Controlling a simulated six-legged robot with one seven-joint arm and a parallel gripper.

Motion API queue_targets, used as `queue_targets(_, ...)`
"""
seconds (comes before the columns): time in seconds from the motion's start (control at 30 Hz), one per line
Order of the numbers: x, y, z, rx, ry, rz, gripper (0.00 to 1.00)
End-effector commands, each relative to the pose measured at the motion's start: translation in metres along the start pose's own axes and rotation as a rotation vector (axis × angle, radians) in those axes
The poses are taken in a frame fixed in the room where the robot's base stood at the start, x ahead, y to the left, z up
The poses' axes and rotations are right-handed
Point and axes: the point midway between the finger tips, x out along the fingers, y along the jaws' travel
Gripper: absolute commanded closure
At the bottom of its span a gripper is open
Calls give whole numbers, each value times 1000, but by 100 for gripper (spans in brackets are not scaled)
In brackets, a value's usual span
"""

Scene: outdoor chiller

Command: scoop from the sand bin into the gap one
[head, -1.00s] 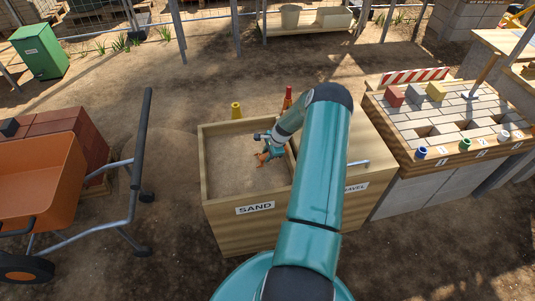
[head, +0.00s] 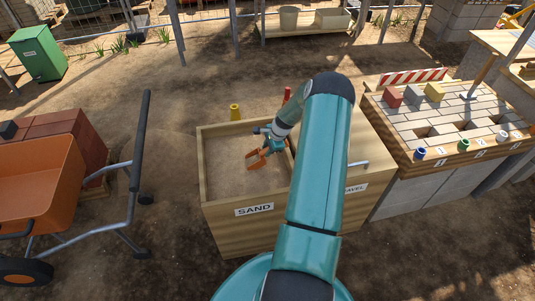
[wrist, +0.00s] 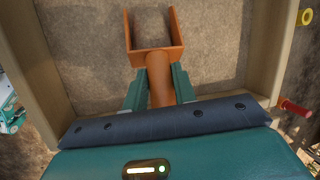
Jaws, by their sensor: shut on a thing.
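The sand bin (head: 222,219) is a wooden box labelled SAND, with sand (head: 228,180) inside. My gripper (head: 268,148) is over its right part, shut on the handle of an orange scoop (head: 257,160). In the wrist view the scoop (wrist: 177,53) points away from my gripper (wrist: 159,92), and a grey-brown heap like sand (wrist: 152,28) shows in its pan. The paving bench (head: 395,116) at the right has dark gaps; the leftmost gap (head: 426,131) lies behind a blue cup (head: 420,153).
A gravel bin (head: 372,160) adjoins the sand bin, partly hidden by my arm. Coloured blocks (head: 414,93) and a striped barrier (head: 415,75) stand on the bench. An orange wheelbarrow (head: 45,180) is at the left. A yellow object (head: 235,112) stands behind the sand bin.

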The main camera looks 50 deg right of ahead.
Motion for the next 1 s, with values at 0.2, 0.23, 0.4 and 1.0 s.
queue_targets(0.2,-24,-8,8,-3,0,-3,100)
queue_targets(0.23,-26,-8,9,-4,0,-4,100)
queue_targets(0.4,-43,-12,14,-4,-1,-3,100)
queue_targets(1.0,-101,-27,31,-4,-1,-4,100)
